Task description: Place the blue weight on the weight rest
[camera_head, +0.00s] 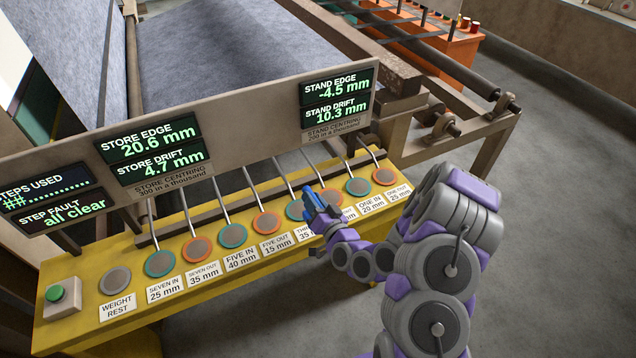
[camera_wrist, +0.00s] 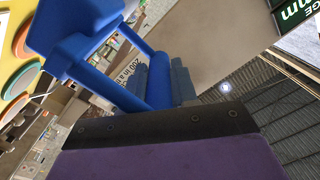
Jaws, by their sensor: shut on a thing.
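The blue weight (camera_wrist: 75,35) fills the upper left of the wrist view, with its handle bars running down to my gripper. My gripper (camera_head: 318,208) is shut on it above the row of round pads. In the head view the blue weight (camera_head: 309,193) is small and partly hidden by my gripper. The weight rest (camera_head: 115,281) is a plain grey disc at the left end of the yellow bench, behind its "WEIGHT REST" label. The weight rest appears empty, and my gripper is well to its right.
Several orange and teal pads (camera_head: 197,249) with slanted metal rods line the yellow bench (camera_head: 75,310). A green button (camera_head: 55,293) is at the far left. A display panel (camera_head: 240,136) stands behind the pads. Grey floor (camera_head: 560,230) is open at the right.

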